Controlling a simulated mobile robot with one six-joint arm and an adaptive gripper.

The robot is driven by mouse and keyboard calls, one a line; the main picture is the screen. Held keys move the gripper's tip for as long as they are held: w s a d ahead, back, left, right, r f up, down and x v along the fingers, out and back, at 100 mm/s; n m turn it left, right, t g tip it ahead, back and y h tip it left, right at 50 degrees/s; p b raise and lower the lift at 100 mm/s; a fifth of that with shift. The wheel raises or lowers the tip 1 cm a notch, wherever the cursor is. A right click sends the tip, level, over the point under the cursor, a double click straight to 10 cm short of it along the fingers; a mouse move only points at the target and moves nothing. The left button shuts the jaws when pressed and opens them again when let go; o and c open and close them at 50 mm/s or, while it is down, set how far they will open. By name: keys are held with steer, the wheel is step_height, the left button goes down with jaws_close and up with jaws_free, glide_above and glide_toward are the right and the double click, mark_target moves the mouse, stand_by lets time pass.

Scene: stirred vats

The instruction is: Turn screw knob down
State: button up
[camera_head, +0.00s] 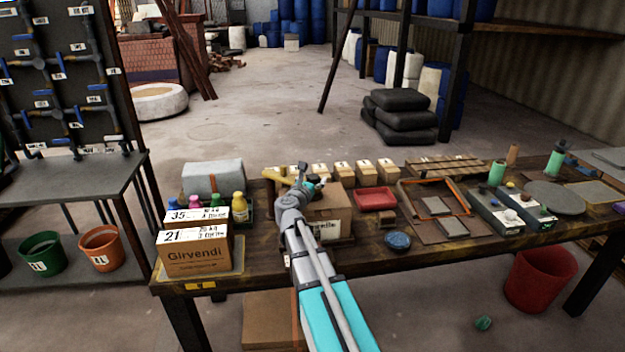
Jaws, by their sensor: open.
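I cannot make out for sure which part is the screw knob. Two grey boxes with small knob-like parts stand on the right of the workbench, a left one (493,212) and a right one (524,207). My gripper (304,170) is over the left-middle of the bench, above a cardboard box (332,212), well to the left of those grey boxes. It is open, small in the picture. A yellow part (274,175) and a small dark-and-teal part (315,181) show close to it; whether they touch it is unclear.
Stacked labelled boxes (193,262) and coloured bottles (240,207) stand at the bench's left end. A red tray (375,199), a blue round item (397,241) and a framed board (432,207) lie mid-bench. A red bucket (538,281) stands on the floor.

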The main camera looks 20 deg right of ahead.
stand_by(0.3)
steer(key=v, duration=1.2)
stand_by(0.6)
